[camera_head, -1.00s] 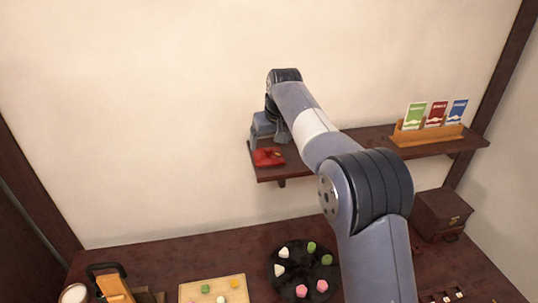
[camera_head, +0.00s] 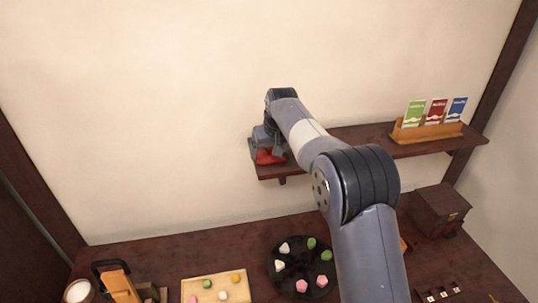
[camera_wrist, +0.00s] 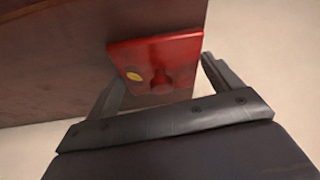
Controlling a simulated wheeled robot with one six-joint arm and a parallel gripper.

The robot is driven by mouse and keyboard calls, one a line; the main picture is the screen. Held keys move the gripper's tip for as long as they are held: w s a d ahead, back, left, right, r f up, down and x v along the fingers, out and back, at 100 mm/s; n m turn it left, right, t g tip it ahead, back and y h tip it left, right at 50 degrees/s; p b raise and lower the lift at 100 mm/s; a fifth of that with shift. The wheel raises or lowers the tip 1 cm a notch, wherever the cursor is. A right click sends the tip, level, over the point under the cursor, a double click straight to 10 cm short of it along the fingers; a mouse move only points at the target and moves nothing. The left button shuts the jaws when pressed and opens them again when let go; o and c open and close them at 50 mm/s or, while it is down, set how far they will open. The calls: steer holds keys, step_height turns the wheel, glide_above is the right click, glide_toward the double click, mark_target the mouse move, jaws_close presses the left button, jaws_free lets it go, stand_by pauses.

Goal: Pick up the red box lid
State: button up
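The red box lid (camera_head: 268,158) is at the left end of the dark wall shelf (camera_head: 415,149), partly hidden by my gripper in the head view. In the wrist view the lid (camera_wrist: 150,52) is a glossy red slab with a yellow oval mark and a dark shadow across its face. My gripper (camera_wrist: 163,70) is open, with one finger to each side of the lid. The right finger is close to the lid's right edge; I cannot tell whether either finger touches it.
A wooden holder (camera_head: 426,133) with green, red and blue packets stands on the right of the shelf. Below, the table holds a dark round tray (camera_head: 303,268) and a light board (camera_head: 217,289) with sweets, and a dark box (camera_head: 438,211). The shelf's middle is clear.

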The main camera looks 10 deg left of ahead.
steer(key=c, duration=0.3)
steer(key=shift+r, duration=0.1)
